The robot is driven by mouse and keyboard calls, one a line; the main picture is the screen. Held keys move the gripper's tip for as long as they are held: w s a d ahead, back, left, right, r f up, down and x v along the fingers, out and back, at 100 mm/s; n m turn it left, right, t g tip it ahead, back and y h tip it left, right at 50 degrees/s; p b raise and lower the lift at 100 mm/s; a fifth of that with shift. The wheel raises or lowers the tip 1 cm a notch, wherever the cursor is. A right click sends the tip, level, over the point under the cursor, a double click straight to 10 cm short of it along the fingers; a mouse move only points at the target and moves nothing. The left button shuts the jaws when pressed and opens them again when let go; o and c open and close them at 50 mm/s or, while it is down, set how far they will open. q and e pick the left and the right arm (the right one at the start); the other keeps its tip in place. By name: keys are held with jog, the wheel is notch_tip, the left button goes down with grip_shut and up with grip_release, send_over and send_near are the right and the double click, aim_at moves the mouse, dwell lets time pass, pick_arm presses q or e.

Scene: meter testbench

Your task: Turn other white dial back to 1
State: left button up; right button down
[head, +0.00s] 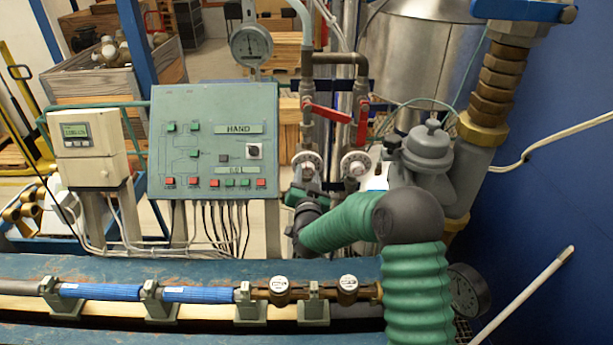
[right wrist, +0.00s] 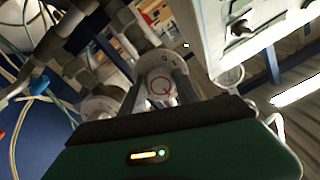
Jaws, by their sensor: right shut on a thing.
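Two round white dials sit side by side on the pipework in the head view, a left dial (head: 308,162) and a right dial (head: 355,164). My right gripper (head: 304,186) reaches up to the left dial from below, its tips partly hidden by my green wrist. In the right wrist view, the fingers of my right gripper (right wrist: 158,90) stand on both sides of that white dial (right wrist: 160,86), which has a red mark on its face, and are shut on it. The other dial (right wrist: 101,104) is beside it, partly hidden. My left gripper is out of view.
Red-handled valves (head: 327,113) are above the dials. A green control panel (head: 213,140) with buttons stands close on the left. A grey valve body (head: 428,150) and a thick pipe are at right. A blue bench (head: 200,270) carries a pipe run in front.

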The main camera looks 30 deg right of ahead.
jog(key=shift+r, duration=0.1)
jog(key=n+b, duration=0.1)
jog(key=n, duration=0.1)
jog(key=shift+n+b, duration=0.35)
jog(key=shift+n, duration=0.05)
jog(key=n+b, duration=0.1)
jog(key=n, duration=0.1)
jog(key=shift+n, duration=0.3)
jog(key=n, duration=0.2)
jog(key=shift+r+n+b, duration=0.15)
jog(key=shift+n+b, duration=0.25)
jog(key=n, duration=0.2)
jog(key=shift+d+n, duration=0.1)
jog(key=shift+n, duration=0.3)
jog(key=n, duration=0.3)
jog(key=shift+r+n, duration=0.1)
jog(key=shift+n, duration=2.1)
